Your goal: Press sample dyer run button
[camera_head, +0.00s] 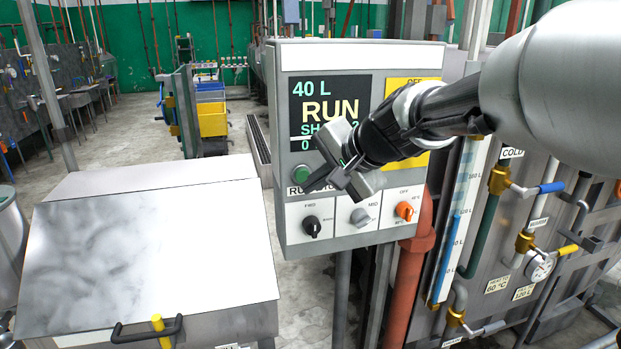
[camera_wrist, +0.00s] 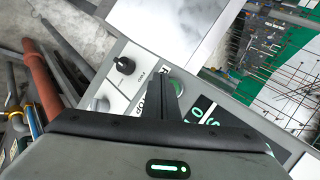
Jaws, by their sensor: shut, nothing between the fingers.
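The green run button (camera_head: 301,173) is on the left of the grey control box (camera_head: 285,222), above a label partly reading "RUN". The screen (camera_head: 325,112) above shows "40 L" and "RUN", with its lower text partly covered by my wrist. My gripper (camera_head: 308,188) is shut and empty, with its tips just below and right of the green button in the head view. In the wrist view the shut fingers (camera_wrist: 172,84) overlap part of the green button (camera_wrist: 178,88). I cannot tell whether they touch it.
Below the button are a black knob (camera_head: 311,226), a grey knob (camera_head: 360,217) and an orange knob (camera_head: 404,210). A metal machine with a sloped lid (camera_head: 150,245) stands left. Pipes and valves (camera_head: 500,180) crowd the right. Open floor lies behind.

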